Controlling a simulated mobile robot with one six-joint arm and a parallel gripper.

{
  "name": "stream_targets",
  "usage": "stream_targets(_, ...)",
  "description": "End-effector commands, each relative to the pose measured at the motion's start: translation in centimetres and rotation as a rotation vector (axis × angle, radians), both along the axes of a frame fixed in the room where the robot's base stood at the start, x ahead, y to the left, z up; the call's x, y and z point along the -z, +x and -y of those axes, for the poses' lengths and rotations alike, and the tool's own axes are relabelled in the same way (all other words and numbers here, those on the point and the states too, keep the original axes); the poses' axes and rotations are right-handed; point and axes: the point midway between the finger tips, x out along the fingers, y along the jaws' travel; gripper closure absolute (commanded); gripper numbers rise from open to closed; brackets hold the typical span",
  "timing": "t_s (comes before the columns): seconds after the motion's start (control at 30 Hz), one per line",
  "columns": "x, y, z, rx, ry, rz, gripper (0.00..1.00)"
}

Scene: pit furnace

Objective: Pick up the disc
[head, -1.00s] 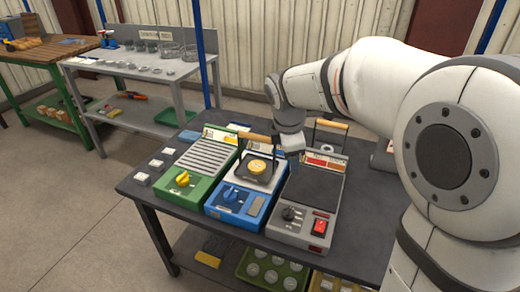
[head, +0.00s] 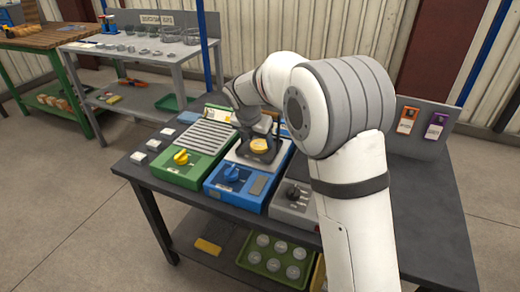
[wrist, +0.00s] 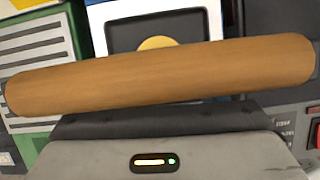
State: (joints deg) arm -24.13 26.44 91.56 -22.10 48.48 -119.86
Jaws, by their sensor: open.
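The yellow disc (head: 260,144) lies on the dark plate of the blue machine (head: 234,184) in the head view. In the wrist view, part of the yellow disc (wrist: 157,43) shows behind a thick wooden handle (wrist: 160,67), which crosses close in front of the camera and hides the rest. My gripper (head: 257,127) is just above and behind the disc in the head view, apart from it as far as I can see. It is open and its fingertips are not clearly visible.
A green machine (head: 183,168) stands left of the blue one and a grey machine (head: 291,206) right, partly hidden by my arm. Small white blocks (head: 153,144) sit on the dark table (head: 440,230). A green tray (head: 253,262) of pale round pieces is below.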

Motion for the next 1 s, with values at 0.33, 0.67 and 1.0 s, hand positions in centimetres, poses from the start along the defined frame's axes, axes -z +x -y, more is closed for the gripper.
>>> stream_targets(0.33, 1.91, 0.67, 0.32, 0.000, 0.000, 0.000, 0.35)
stream_targets(0.67, 1.91, 0.63, 0.27, 0.000, 0.000, -0.001, 0.60)
stream_targets(1.0, 1.83, 0.64, 0.22, -0.001, 0.000, 0.000, 0.80)
